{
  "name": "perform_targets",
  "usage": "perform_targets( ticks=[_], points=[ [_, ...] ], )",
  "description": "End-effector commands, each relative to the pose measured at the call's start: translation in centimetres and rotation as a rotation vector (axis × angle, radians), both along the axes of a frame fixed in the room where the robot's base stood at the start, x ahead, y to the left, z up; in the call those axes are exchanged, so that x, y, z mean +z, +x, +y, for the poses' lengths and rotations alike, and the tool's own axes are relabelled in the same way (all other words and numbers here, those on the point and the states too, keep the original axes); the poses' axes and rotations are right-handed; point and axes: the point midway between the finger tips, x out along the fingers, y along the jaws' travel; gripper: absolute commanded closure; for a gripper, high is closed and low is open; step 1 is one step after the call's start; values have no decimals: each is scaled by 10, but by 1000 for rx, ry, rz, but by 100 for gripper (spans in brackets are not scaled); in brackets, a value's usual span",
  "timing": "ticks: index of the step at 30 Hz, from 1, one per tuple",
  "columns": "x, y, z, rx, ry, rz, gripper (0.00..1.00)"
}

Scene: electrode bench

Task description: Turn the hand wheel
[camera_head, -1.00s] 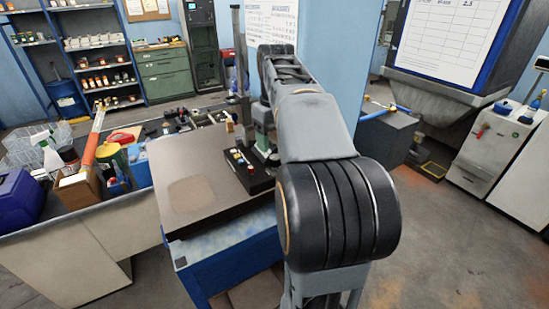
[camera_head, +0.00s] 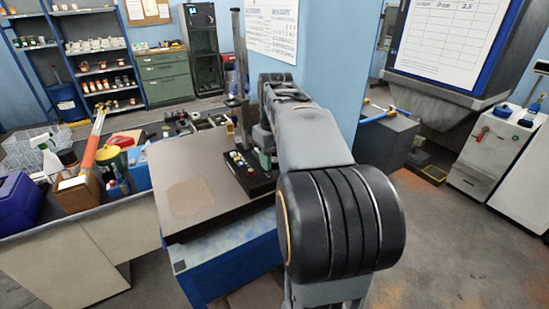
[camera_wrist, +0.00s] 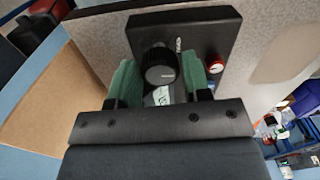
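A black control box (camera_wrist: 215,28) carries a round black knob (camera_wrist: 160,66) with a white mark, the only wheel-like part I see. In the wrist view, my gripper (camera_wrist: 161,80) is open, with one green-padded finger on each side of the knob. I cannot tell whether the pads touch it. In the head view the control box (camera_head: 262,184) lies on the brown bench top, and my gripper (camera_head: 264,157) is mostly hidden behind my arm at the box's far end.
The brown bench top (camera_head: 190,190) is mostly bare left of the box. A tall dark post (camera_head: 238,70) stands behind it. A red button (camera_wrist: 215,66) sits beside the knob. A cluttered table (camera_head: 70,235) with bottles and a blue case is at left.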

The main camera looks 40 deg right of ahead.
Motion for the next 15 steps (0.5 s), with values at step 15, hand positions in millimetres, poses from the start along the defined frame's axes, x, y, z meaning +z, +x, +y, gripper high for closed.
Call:
perform_targets(
  ticks=[15],
  points=[
    [0, 0, 0, -15, 0, 0, 87]
  ],
)
